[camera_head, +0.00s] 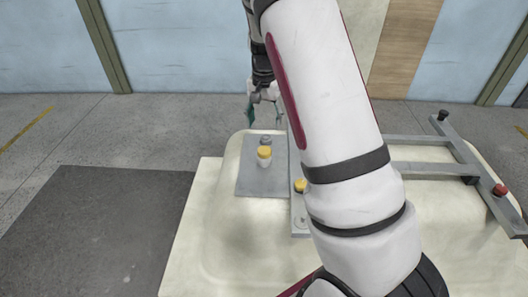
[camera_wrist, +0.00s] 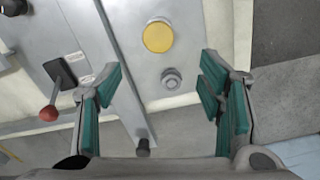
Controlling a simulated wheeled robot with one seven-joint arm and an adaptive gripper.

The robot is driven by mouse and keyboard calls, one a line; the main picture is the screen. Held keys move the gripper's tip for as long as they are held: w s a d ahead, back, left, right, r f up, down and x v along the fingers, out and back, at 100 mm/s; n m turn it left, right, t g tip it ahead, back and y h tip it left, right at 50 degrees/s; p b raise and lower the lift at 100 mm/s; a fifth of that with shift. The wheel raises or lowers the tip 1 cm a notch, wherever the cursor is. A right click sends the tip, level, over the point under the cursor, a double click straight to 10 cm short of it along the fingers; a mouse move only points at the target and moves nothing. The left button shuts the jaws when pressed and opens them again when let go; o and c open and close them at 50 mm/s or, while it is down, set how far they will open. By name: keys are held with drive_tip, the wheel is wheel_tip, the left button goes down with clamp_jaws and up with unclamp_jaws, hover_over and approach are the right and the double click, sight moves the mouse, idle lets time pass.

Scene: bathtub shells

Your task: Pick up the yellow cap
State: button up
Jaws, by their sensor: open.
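The yellow cap (camera_head: 264,151) sits on top of a short white body on a grey plate, left of my arm in the head view. In the wrist view the yellow cap (camera_wrist: 158,37) is seen from above, round and near the top centre. My gripper (camera_head: 264,113) is beyond the cap and above it in the head view, partly hidden by my arm. In the wrist view my gripper (camera_wrist: 160,80) has its teal fingers spread wide apart with nothing held between them. The cap lies past the fingertips, roughly midway between the two sides.
A small grey knob (camera_wrist: 171,78) stands close to the cap on the grey plate (camera_head: 256,184). Another yellow piece (camera_head: 300,185) shows beside my arm. A red-knobbed lever (camera_wrist: 48,112) is at left in the wrist view. Grey rails (camera_head: 430,168) lie on the pale shell (camera_head: 190,237).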

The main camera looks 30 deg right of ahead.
sight(265, 149)
wheel_tip(265, 149, down, 11)
drive_tip(key=shift+s+r+p, duration=0.15)
drive_tip(key=shift+r+p, duration=0.05)
drive_tip(key=shift+p, duration=0.35)
drive_tip(key=c, duration=1.2)
